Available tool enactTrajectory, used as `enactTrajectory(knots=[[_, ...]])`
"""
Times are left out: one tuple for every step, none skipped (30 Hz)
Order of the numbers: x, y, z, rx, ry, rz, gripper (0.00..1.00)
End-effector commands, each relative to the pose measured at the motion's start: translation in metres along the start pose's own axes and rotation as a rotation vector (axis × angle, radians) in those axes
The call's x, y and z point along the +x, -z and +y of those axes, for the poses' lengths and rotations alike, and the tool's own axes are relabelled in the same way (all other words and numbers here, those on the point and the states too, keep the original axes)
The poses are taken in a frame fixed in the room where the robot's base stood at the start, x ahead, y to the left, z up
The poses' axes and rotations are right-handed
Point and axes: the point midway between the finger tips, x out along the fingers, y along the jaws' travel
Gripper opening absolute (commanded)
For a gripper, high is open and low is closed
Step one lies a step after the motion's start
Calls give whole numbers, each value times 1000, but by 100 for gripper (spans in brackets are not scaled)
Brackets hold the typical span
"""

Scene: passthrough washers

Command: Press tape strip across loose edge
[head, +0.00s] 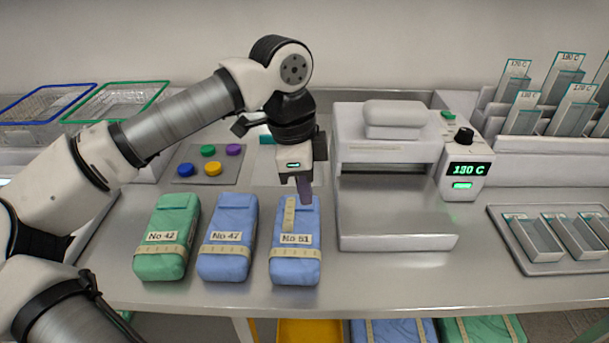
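A blue wrapped pack labelled No 51 (296,262) lies on the steel counter below my gripper. A beige tape strip runs across it near the label, and a short beige tape strip (289,215) lies lengthwise on its upper part. My gripper (305,190) points down at the upper right part of this pack, just right of the short strip. A purple-grey piece shows at its fingertips; I cannot tell whether it is held or part of the gripper, nor whether it touches the pack. The loose edge cannot be made out clearly.
A blue pack No 47 (228,258) and a green pack No 42 (167,250) lie to the left. Behind are a tray with coloured discs (190,175) and wire baskets (115,102). A tray (510,258) holds several clear-fronted boxes.

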Motion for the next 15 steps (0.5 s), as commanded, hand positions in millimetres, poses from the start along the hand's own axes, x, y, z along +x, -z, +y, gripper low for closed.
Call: enactTrajectory(knots=[[2, 0, 0, -2, 0, 0, 0], [4, 0, 0, -2, 0, 0, 0], [5, -1, 0, -2, 0, 0, 0], [7, -1, 0, -1, 0, 0, 0], [8, -1, 0, -1, 0, 0, 0], [10, -2, 0, -1, 0, 0, 0], [12, -2, 0, -1, 0, 0, 0], [14, -2, 0, -1, 0, 0, 0], [17, -3, 0, 0, -1, 0, 0], [19, -3, 0, 0, -1, 0, 0], [22, -3, 0, 0, -1, 0, 0], [25, -4, 0, 0, -2, 0, 0], [27, -4, 0, 0, -2, 1, 0], [30, -4, 0, 0, -2, 0, 0], [33, -5, 0, 0, -1, 0, 0]])
